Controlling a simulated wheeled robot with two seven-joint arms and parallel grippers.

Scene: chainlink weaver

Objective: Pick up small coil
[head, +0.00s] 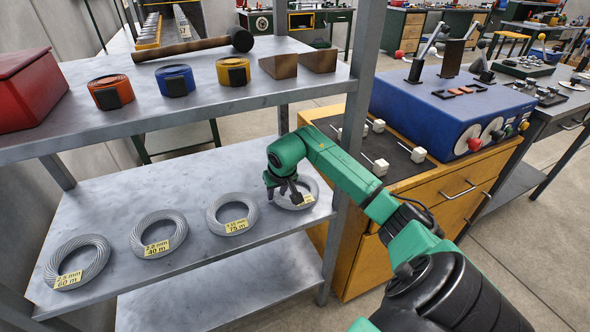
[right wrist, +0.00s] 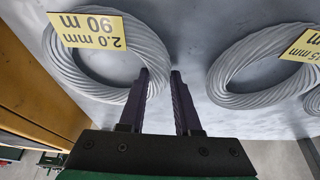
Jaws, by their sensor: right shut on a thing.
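A grey wire coil (head: 313,189) with a yellow tag lies on the lower shelf, the rightmost in a row; the gripper hides part of it in the head view. In the right wrist view this coil (right wrist: 70,72) has a tag reading 2.0 mm, 90 m. My right gripper (head: 288,193) points down at its left side. In the right wrist view the two dark fingers (right wrist: 160,73) are on either side of the coil's ring wall, shut on it. The coil appears to rest on the shelf. My left gripper is not in view.
Other grey coils lie left along the shelf: one tagged 75 m (head: 232,214), one 40 m (head: 159,234), one 60 m (head: 77,262). The upper shelf (head: 180,115) holds orange, blue and yellow spools and a hammer (head: 200,45). A metal post (head: 357,110) stands right of the coil.

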